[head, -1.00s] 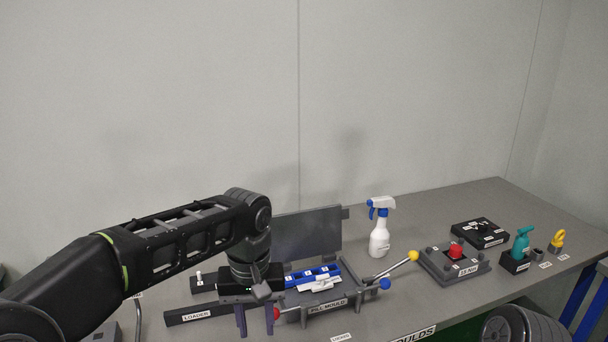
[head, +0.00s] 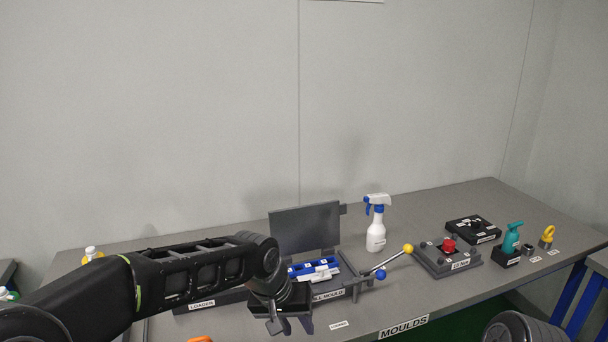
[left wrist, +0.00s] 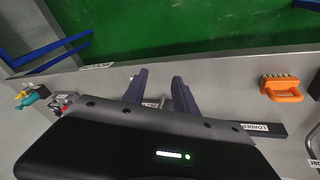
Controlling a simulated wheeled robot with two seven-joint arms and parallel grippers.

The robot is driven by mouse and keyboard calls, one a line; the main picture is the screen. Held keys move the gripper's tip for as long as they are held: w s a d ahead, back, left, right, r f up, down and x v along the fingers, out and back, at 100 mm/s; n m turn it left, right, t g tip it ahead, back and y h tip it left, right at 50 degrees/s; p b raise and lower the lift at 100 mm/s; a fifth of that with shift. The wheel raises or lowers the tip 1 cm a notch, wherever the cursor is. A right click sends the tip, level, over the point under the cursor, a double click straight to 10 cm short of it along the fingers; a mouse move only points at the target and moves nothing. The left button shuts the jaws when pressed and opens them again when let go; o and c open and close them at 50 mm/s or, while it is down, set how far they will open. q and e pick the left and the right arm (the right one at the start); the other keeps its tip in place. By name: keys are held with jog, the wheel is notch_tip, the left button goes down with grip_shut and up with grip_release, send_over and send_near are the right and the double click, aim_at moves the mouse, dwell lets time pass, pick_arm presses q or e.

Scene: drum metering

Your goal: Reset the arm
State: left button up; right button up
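My left arm comes in from the left in the head view. My left gripper (head: 292,326) hangs in front of the mould station (head: 354,281) near the table's front edge, partly cut off by its own wrist. In the left wrist view its two fingers (left wrist: 158,77) stand apart with nothing between them. The mould station has a grey upright plate (head: 305,229), blue and white parts (head: 313,269) and a lever with a yellow knob (head: 408,249). The gripper and wrist hide its left front. My right gripper is not in view.
A spray bottle (head: 376,232) stands behind the lever. An orange-handled brush (left wrist: 282,89) lies near the front edge. The front strip by the MOULDS label is clear.

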pick_arm(q)
jog(key=s+d+f+h, duration=0.1)
jog(key=s+f, duration=0.2)
jog(key=f, duration=0.7)
jog(key=s+f+h, duration=0.1)
jog(key=s+f, duration=0.2)
jog(key=f, duration=0.7)
jog(key=s+a+f+n+g, duration=0.1)
jog(key=s+a+f, duration=0.2)
jog(key=s+f, duration=0.4)
jog(key=s+a+f+n+g, duration=0.1)
jog(key=s+a+f, duration=0.3)
jog(key=s+f, duration=0.4)
jog(key=s+n, duration=0.1)
jog(key=s, duration=0.5)
jog(key=shift+s+f+y, duration=0.2)
jog(key=shift+y, duration=0.2)
